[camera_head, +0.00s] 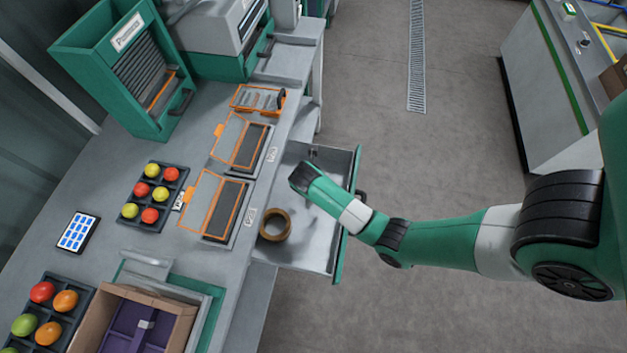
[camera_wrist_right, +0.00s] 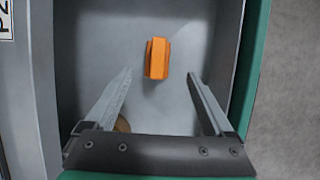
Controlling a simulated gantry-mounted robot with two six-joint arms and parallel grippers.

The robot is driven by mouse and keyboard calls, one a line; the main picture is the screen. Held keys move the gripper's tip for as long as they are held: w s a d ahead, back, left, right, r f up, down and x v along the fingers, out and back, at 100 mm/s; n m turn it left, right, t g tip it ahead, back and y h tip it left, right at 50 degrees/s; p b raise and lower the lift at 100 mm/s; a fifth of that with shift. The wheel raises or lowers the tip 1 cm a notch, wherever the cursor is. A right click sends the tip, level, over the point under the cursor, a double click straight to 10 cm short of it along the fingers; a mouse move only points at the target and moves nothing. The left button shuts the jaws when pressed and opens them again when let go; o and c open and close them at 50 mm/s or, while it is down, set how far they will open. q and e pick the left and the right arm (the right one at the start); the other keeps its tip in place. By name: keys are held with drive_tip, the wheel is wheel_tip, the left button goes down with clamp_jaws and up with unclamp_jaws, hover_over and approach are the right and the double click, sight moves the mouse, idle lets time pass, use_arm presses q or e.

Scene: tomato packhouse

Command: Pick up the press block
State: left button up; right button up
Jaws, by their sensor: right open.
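An orange block (camera_wrist_right: 157,58), which I take to be the press block, lies on the floor of the open drawer (camera_head: 300,256). In the right wrist view it sits just ahead of the space between the fingertips. My right gripper (camera_wrist_right: 159,75) is open and empty, its fingers apart on either side below the block. In the head view my right gripper (camera_head: 303,178) hangs over the drawer, and the block is hidden there. How high the fingers are above the block I cannot tell. My left gripper is not in view.
Drawer walls (camera_head: 346,215) stand around. Orange-framed trays (camera_head: 240,142), a tomato tray (camera_head: 172,172) and a cardboard box (camera_head: 187,325) are on the bench.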

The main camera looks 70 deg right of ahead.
use_arm(q)
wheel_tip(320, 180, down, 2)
drive_tip(key=shift+b, duration=0.5)
use_arm(e)
drive_tip(key=x, duration=0.3)
drive_tip(key=shift+d+f, duration=0.1)
drive_tip(key=shift+f, duration=0.05)
drive_tip(key=b+x, duration=0.3)
drive_tip(key=x, duration=0.1)
drive_tip(key=shift+w+f, duration=0.15)
drive_tip(key=shift+d+f, duration=0.15)
drive_tip(key=shift+f, duration=0.25)
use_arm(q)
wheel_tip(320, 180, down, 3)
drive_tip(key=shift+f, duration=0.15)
use_arm(e)
drive_tip(key=shift+r, duration=0.1)
clamp_jaws()
